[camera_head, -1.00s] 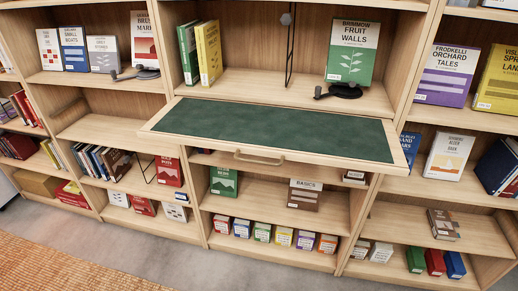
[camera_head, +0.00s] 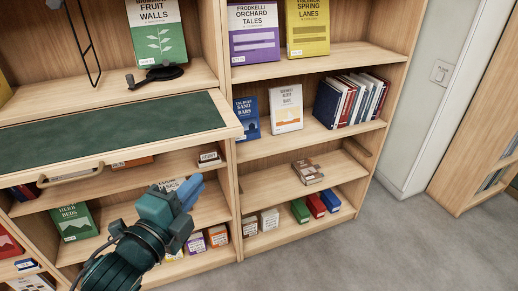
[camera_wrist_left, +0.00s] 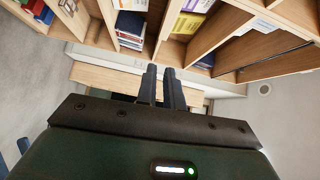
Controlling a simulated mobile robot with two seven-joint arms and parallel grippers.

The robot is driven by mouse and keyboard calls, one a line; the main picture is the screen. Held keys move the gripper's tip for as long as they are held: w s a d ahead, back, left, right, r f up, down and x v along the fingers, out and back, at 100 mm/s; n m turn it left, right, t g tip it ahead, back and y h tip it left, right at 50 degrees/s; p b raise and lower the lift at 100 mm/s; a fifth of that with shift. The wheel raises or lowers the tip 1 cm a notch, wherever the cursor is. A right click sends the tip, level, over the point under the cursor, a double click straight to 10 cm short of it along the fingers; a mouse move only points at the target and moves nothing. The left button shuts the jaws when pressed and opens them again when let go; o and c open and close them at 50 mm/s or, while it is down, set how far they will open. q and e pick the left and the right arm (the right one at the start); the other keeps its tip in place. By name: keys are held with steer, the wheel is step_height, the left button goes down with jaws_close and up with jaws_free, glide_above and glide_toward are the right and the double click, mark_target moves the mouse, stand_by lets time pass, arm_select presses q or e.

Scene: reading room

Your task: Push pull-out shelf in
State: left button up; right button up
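The pull-out shelf (camera_head: 120,124) has a dark green top in a pale wood frame. It sticks out of the bookcase at the left of the head view, with its left part cut off. Its wooden handle (camera_head: 70,175) is on the front edge. My left gripper (camera_head: 191,189) is below and in front of the shelf's right part, apart from the handle. In the left wrist view its two dark fingers (camera_wrist_left: 161,84) lie close together with nothing seen between them. A pale wood board crosses behind them; I cannot tell whether it is the shelf. My right gripper is out of view.
An upright divider (camera_head: 228,185) stands right of the shelf. A green book (camera_head: 73,222) and small boxed books (camera_head: 217,236) stand on lower shelves near my arm. A black book stand (camera_head: 155,75) is above. Grey floor (camera_head: 400,240) is clear at the right.

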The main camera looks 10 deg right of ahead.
arm_select(q)
steer(key=shift+w+d+r+m, duration=0.1)
steer(key=shift+d+r+m, duration=0.2)
steer(key=shift+d, duration=0.1)
steer(key=shift+c, duration=0.8)
steer(key=shift+w+d, duration=0.15)
steer(key=shift+w, duration=0.1)
jaws_close()
steer(key=p, duration=0.2)
glide_toward(226, 135)
steer(key=x, duration=0.5)
steer(key=shift+s+d, duration=0.15)
steer(key=shift+d, duration=0.3)
steer(key=shift+w+a, duration=0.15)
steer(key=shift+w, duration=0.35)
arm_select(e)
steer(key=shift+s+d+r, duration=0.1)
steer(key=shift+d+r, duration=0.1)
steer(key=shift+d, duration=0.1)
